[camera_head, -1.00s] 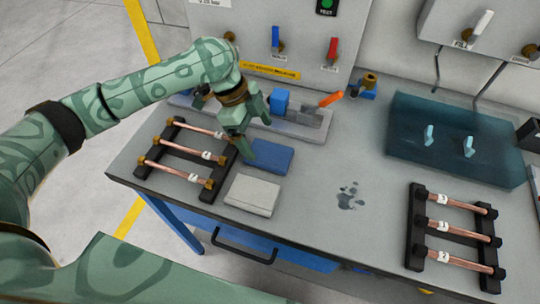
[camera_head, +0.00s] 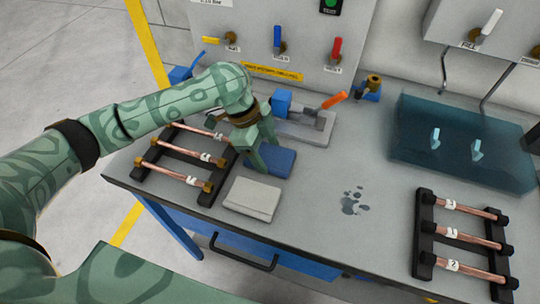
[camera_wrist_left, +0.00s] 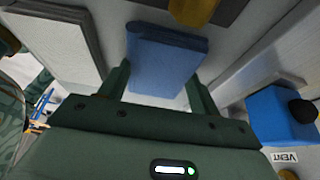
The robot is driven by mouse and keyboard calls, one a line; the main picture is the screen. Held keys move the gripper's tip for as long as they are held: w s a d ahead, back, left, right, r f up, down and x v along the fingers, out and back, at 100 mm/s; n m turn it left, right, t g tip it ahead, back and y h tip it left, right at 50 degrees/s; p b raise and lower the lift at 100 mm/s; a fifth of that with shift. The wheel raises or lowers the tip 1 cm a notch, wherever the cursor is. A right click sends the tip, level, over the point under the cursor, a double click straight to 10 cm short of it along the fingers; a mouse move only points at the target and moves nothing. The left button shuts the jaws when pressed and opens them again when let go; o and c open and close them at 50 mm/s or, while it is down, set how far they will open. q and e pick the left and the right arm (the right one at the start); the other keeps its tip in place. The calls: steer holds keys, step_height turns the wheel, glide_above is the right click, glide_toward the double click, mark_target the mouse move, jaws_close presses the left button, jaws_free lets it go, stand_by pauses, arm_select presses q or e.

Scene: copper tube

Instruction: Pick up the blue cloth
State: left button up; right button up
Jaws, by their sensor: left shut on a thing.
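The blue cloth (camera_head: 284,163) is a flat folded pad on the grey bench, between the left tube rack and a grey fixture. My left gripper (camera_head: 264,160) points down at its left part and hides some of it. In the left wrist view the blue cloth (camera_wrist_left: 165,55) sits between the two fingers of the left gripper (camera_wrist_left: 160,85), which is shut on it. I cannot tell whether the cloth is clear of the bench top. My right gripper is not in view.
A grey folded cloth (camera_head: 252,198) lies just in front. A black rack (camera_head: 205,196) with copper tubes stands left, another (camera_head: 424,225) at right. Behind is a grey fixture (camera_head: 305,128) with an orange handle. A puddle (camera_head: 354,203) and a translucent blue tank (camera_head: 460,160) lie right.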

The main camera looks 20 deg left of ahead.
mark_target(275, 156)
arm_select(q)
steer(key=shift+r, duration=0.1)
steer(key=shift+r, duration=0.35)
step_height(275, 156, up, 3)
steer(key=shift+f+p, duration=0.2)
steer(key=shift+p, duration=0.75)
steer(key=s+d+r+p, duration=0.6)
steer(key=s+r, duration=0.3)
steer(key=s, duration=0.3)
steer(key=shift+s+r, duration=0.25)
steer(key=shift+s, duration=0.15)
steer(key=shift+o, duration=0.9)
steer(key=shift+a, duration=0.1)
steer(key=shift+c, duration=0.4)
